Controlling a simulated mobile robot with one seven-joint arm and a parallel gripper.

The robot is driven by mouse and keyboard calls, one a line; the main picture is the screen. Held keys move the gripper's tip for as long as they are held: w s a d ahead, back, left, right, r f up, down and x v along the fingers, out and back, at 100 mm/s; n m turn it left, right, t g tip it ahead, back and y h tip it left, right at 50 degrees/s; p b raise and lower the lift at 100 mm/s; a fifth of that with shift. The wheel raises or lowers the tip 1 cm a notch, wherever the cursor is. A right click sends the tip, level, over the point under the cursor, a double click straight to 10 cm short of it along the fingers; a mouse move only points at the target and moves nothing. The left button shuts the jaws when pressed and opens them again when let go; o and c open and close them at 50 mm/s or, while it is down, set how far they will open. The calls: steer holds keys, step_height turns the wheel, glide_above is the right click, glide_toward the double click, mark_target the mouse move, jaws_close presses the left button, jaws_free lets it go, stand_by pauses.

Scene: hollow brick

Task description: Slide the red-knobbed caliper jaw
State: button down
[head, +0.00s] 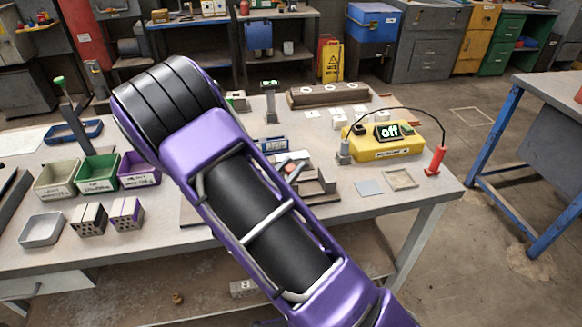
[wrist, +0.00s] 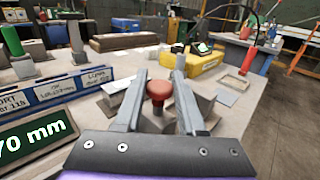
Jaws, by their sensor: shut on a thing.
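The red knob (wrist: 158,90) of the caliper jaw stands between the two grey fingers of my gripper (wrist: 159,78) in the wrist view. My gripper is shut on the knob, with one finger on each side of it. Grey caliper parts (wrist: 208,103) show around the fingers; the lower part of the jaw is hidden. A green display (wrist: 35,138) reading "70 mm" is cut off at the left.
A yellow box (head: 385,140) with an "Off" display and a red probe (head: 435,160) stand at the right of the workbench (head: 330,215). Labelled bins (head: 97,174), two hollow bricks (head: 127,213) and a grey tray (head: 42,230) are at the left.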

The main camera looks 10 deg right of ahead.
steer(key=a, duration=1)
steer(key=c, duration=0.5)
jaws_free()
steer(key=v, duration=1.7)
steer(key=shift+b, duration=0.3)
steer(key=shift+s+a+r, duration=0.1)
steer(key=shift+s+a, duration=0.05)
